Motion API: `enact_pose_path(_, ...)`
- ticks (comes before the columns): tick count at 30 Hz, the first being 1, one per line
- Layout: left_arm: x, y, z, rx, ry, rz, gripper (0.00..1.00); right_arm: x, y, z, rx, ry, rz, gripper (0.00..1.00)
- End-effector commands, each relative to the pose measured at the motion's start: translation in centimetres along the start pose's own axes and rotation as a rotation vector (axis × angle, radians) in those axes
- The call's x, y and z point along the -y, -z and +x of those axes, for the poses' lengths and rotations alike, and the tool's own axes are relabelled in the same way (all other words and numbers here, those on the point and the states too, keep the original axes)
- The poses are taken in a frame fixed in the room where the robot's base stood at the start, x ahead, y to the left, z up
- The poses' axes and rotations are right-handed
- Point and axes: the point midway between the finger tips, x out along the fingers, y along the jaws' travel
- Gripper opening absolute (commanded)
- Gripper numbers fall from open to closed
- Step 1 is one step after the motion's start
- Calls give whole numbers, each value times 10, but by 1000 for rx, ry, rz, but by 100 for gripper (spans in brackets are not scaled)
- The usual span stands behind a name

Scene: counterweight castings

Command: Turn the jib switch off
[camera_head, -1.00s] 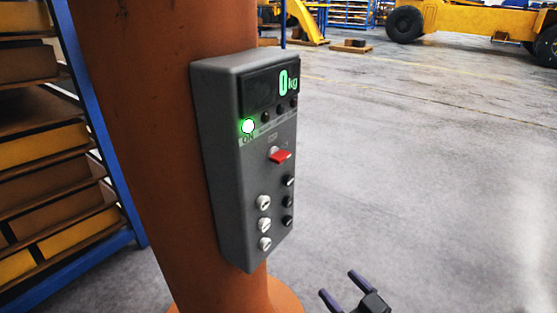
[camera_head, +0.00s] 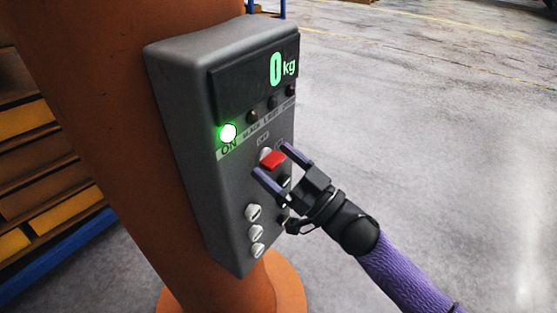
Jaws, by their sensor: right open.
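The jib control box (camera_head: 190,130) is grey and fixed to an orange column. Its red switch handle (camera_head: 272,161) sits in the middle of the front face, below a small "OFF" label. The green lamp (camera_head: 228,133) marked "ON" is lit, and the display (camera_head: 262,77) reads 0 kg. My right gripper (camera_head: 275,163) is open, with its purple fingertips on either side of the red handle in the picture. I cannot tell whether they touch it. The gripper hides part of the lower knobs. My left gripper is not in view.
White knobs (camera_head: 255,233) run down the lower left of the box face. The orange column (camera_head: 105,110) stands behind the box, with a shelf rack (camera_head: 30,190) to its left. The floor (camera_head: 450,130) on the right is clear.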

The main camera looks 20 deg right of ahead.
Motion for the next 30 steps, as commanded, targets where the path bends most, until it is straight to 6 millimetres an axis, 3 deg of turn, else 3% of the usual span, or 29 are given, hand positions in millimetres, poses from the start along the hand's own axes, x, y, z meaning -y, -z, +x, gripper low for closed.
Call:
enact_pose_path(8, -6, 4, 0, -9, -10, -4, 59, 0, 0, 1, 1, -1, 1, 95)
enact_pose_path(21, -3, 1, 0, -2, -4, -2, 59, 0, 0, 1, 1, 0, 1, 3)
enact_pose_path(30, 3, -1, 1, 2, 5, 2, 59, 0, 0, 1, 1, 19, -43, 3)
